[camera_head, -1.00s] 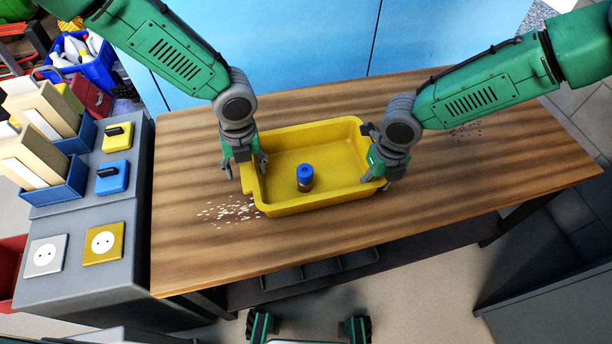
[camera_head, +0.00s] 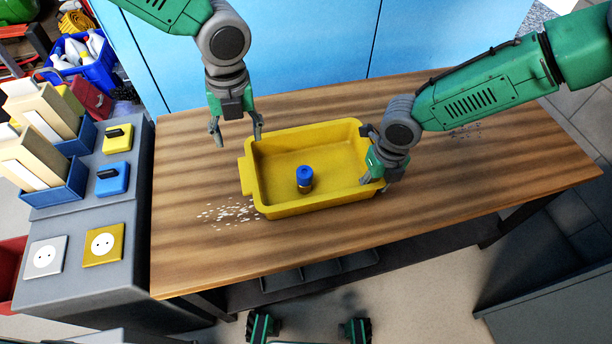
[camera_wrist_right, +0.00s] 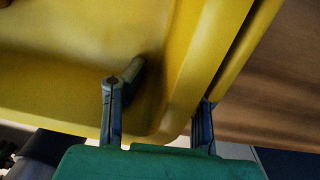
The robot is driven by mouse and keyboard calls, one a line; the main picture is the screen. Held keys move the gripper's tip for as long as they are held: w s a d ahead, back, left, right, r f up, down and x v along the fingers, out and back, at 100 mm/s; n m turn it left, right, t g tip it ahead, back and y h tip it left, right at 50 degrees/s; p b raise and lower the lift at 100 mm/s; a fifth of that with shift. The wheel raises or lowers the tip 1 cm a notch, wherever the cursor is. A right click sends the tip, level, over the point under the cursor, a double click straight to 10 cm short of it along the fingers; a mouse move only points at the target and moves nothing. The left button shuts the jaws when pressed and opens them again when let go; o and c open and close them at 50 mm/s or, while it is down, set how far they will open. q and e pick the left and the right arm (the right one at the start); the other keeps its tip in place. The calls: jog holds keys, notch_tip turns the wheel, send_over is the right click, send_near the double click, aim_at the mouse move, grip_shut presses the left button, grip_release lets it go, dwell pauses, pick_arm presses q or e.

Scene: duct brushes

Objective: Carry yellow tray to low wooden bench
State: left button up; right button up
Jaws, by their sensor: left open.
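The yellow tray (camera_head: 300,207) rests on the wooden bench (camera_head: 430,225), near its middle. My right gripper (camera_head: 377,183) is at the tray's right end. In the right wrist view its fingers (camera_wrist_right: 158,120) are spread apart across the tray wall (camera_wrist_right: 200,60), one inside and one outside, with a gap between the inner finger and the wall.
White bits (camera_head: 228,212) lie left of the tray and dark bits (camera_head: 467,132) at the back right. A grey cabinet (camera_head: 75,245) with blue bins and sockets adjoins the left side. Blue panels (camera_head: 300,45) stand behind.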

pick_arm(q)
jog(key=shift+d+r, duration=0.1)
pick_arm(e)
notch_tip(320, 180, up, 12)
jog(key=shift+w+d, duration=0.15)
jog(key=shift+d, duration=0.15)
jog(key=shift+f, duration=0.1)
dwell(0.4)
